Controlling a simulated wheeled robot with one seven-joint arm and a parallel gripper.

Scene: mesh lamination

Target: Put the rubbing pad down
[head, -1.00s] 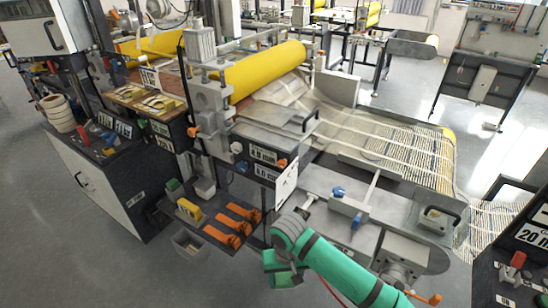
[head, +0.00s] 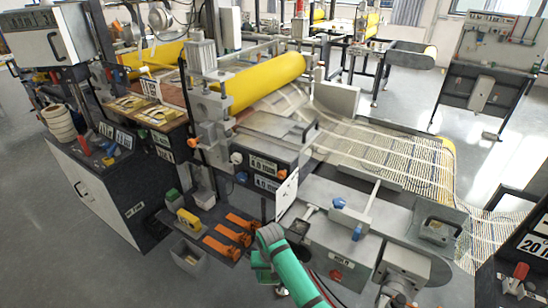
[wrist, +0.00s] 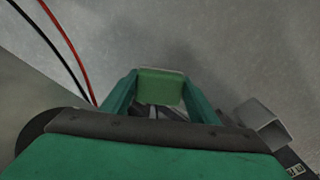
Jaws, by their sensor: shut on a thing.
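The rubbing pad (wrist: 160,87) is a green block with a paler edge, seen in the wrist view between my two green fingers. My gripper (wrist: 160,92) is shut on it and holds it over bare grey floor. In the head view my gripper (head: 262,272) is at the bottom centre, in front of the low dark shelf and to the right of its orange clamps. The pad cannot be told apart from my green gripper in that view.
The low dark shelf (head: 190,240) carries orange clamps (head: 228,236), a yellow block (head: 188,219) and a green item (head: 173,197). A grey bin (head: 188,256) stands at its front. The laminating machine's grey table (head: 400,222) is at right. Open floor lies at front left.

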